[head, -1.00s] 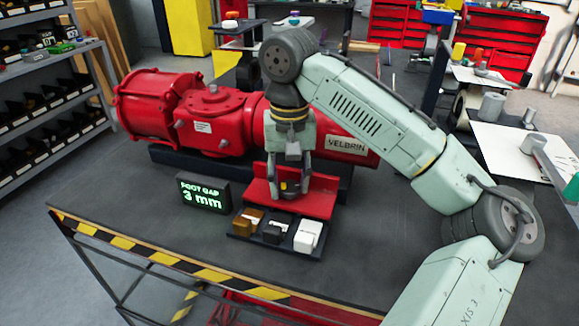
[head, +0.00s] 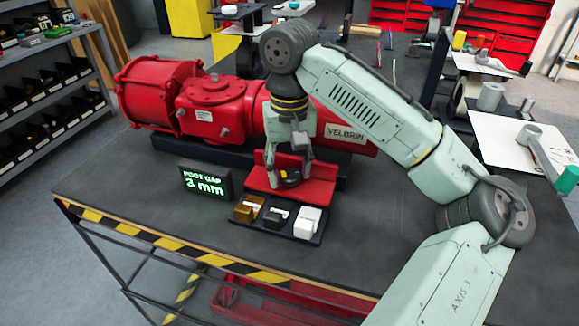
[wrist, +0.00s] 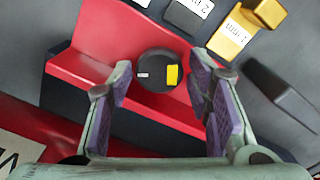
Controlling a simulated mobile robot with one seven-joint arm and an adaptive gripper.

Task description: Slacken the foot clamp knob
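The foot clamp knob (wrist: 158,71) is a round black knob with a yellow mark and a small pale mark on its top. It sits on the red foot ledge (wrist: 80,68) of the actuator. In the head view the knob (head: 290,177) shows just below my fingertips. My gripper (wrist: 161,78) is open, its purple-padded fingers apart on either side of the knob in the wrist view, with visible space on both sides. In the head view my gripper (head: 289,163) points down over the ledge. The display (head: 205,182) reads "FOOT GAP 3 mm".
A dark tray (head: 268,231) in front of the ledge holds a brass block (head: 248,210), a black block (head: 277,218) and a white block (head: 308,221). The red actuator body (head: 215,100) stands behind. The bench top at front left is clear.

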